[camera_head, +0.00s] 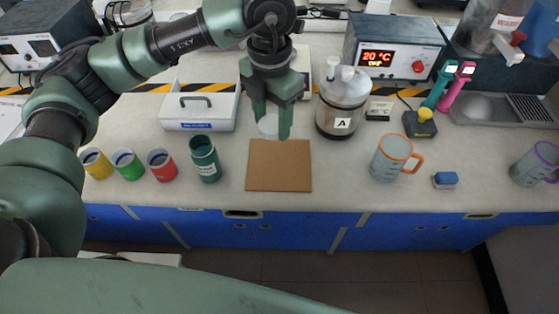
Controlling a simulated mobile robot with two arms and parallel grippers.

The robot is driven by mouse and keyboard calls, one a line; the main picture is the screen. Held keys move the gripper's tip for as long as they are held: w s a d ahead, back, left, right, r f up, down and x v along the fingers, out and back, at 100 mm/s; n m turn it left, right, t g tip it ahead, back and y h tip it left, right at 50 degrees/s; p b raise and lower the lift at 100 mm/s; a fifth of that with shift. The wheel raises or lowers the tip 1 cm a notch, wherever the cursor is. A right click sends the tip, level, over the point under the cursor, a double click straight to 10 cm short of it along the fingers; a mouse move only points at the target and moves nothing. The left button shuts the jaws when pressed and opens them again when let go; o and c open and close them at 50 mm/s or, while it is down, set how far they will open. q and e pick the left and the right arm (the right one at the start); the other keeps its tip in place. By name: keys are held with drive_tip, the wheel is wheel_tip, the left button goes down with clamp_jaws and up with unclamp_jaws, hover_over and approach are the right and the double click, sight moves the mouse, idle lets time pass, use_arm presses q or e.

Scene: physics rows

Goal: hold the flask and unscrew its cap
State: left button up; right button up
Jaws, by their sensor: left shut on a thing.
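The dark green flask (206,166) stands upright on the bench, left of the brown square mat. It has a white label on its front. Its top looks open, with a dark mouth and no cap on it. My left gripper (272,126) points down above the back edge of the mat, to the right of the flask and apart from it. It is shut on a pale round piece (267,125) that looks like the cap, partly hidden by the fingers. My right gripper is out of view.
Yellow (97,165), green (129,166) and red (161,167) cups stand left of the flask. The brown mat (279,172) is bare. A jar marked A (341,108) stands to the gripper's right, with an orange-handled mug (388,160) beyond. A white box (197,112) is behind.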

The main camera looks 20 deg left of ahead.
use_arm(q)
drive_tip(key=n, duration=0.4)
drive_tip(key=r+n, duration=0.1)
drive_tip(key=n, duration=0.1)
drive_tip(key=shift+w+d, duration=0.35)
drive_tip(key=shift+w, duration=0.05)
drive_tip(key=n, duration=0.6)
drive_tip(key=shift+w+d+r+p, duration=0.15)
drive_tip(key=shift+w+r+p, duration=0.15)
drive_tip(key=shift+w+r, duration=0.1)
drive_tip(key=shift+f+n, duration=0.35)
drive_tip(key=shift+n, duration=0.05)
hover_over(279, 173)
wheel_tip(279, 173, down, 15)
wheel_tip(279, 173, down, 4)
drive_tip(key=shift+p, duration=0.4)
drive_tip(key=shift+f, duration=0.25)
drive_tip(key=o, duration=1.5)
drive_tip(key=shift+o, duration=0.2)
